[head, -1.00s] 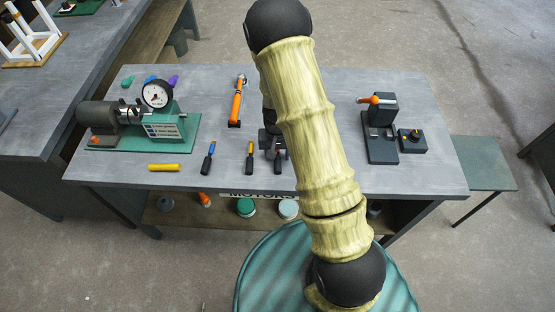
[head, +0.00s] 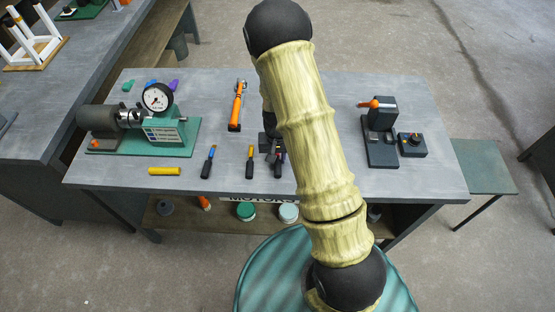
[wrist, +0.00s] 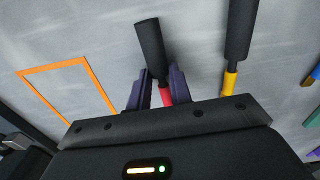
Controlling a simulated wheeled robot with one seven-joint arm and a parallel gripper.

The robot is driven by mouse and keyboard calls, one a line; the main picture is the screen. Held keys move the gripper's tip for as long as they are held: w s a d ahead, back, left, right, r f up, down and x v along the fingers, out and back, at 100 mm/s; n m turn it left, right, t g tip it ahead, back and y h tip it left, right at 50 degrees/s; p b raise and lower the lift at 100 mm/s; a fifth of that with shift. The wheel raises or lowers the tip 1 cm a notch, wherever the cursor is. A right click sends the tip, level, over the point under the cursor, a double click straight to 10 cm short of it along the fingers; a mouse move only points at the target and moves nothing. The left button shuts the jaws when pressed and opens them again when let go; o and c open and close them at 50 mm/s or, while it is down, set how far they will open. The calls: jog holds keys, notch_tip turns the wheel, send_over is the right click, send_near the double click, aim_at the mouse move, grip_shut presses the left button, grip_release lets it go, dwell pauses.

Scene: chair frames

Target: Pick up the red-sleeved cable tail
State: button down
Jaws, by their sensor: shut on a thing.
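The red-sleeved cable tail (wrist: 150,44) has a thick black end and a red sleeve (wrist: 166,96). In the wrist view my gripper (wrist: 160,84) has its two dark fingers on either side of the tail and is shut on it around the red sleeve. The tail's inner end is hidden behind the gripper body. In the head view the black end of the tail (head: 278,171) shows just below my gripper (head: 272,149), near the table's front edge; my arm hides part of the gripper there.
A yellow-sleeved tail (head: 250,164) lies close to the left, with a blue-sleeved tail (head: 208,165) beyond. A dark press (head: 380,140) is at right.

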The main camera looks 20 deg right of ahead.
aim_at(277, 160)
notch_tip(277, 160, up, 10)
dwell(0.4)
jog(key=shift+f, duration=0.15)
dwell(0.4)
